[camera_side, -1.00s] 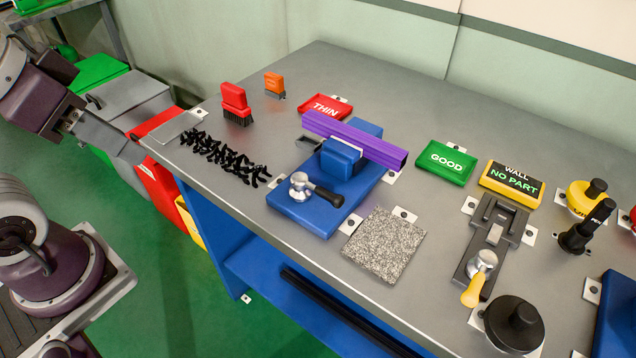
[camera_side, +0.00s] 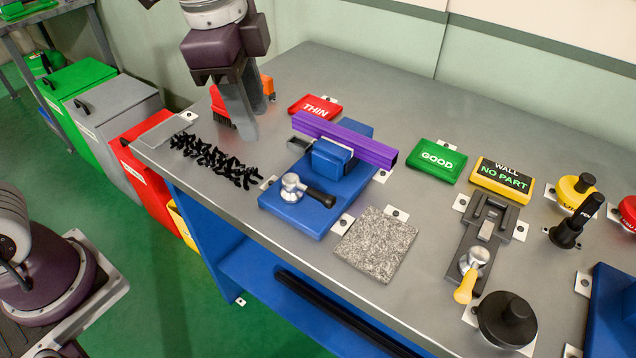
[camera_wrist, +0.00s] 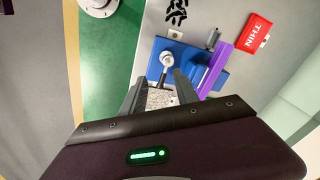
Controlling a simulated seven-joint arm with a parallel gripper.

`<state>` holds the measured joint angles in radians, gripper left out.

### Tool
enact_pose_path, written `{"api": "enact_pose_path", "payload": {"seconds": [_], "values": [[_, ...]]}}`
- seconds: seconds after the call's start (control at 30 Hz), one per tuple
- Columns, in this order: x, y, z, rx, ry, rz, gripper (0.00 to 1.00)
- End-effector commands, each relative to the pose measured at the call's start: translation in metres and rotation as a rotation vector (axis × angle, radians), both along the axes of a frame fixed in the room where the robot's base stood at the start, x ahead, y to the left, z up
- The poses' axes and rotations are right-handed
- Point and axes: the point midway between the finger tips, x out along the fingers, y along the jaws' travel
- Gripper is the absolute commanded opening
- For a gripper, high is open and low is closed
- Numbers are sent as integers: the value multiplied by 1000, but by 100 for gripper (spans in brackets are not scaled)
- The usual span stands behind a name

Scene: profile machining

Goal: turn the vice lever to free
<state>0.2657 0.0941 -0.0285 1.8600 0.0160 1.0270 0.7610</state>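The blue vice (camera_side: 290,213) stands on the grey bench with a purple profile (camera_side: 345,140) lying across it between its jaws. The vice lever (camera_side: 318,196) has a silver hub and a black handle that points right and slightly toward the bench front in the side view. In the wrist view the lever (camera_wrist: 166,66) shows between my fingers in the picture, its black handle pointing down. My gripper (camera_side: 252,122) is above the bench, left of and behind the vice lever, apart from it. In the wrist view my gripper (camera_wrist: 161,76) has its fingers spread with nothing held.
Black shavings (camera_side: 212,160) lie left of the vice. A red brush (camera_side: 220,108) is partly hidden behind my gripper. The red THIN tray (camera_side: 314,106) is behind the vice, and the green GOOD tray (camera_side: 437,160) to its right. A speckled grey plate (camera_side: 375,245) lies in front.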

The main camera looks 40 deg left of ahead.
Motion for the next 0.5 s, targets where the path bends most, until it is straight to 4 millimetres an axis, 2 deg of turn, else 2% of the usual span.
{"api": "enact_pose_path", "payload": {"seconds": [0.03,0.1,0.2,0.37,0.5], "values": [[18,-20,-19,25,46,-131,36],[35,-43,-41,49,89,-292,36],[48,-64,-66,69,129,-443,36],[53,-74,-87,76,148,-515,36],[52,-73,-115,77,149,-513,36]]}}
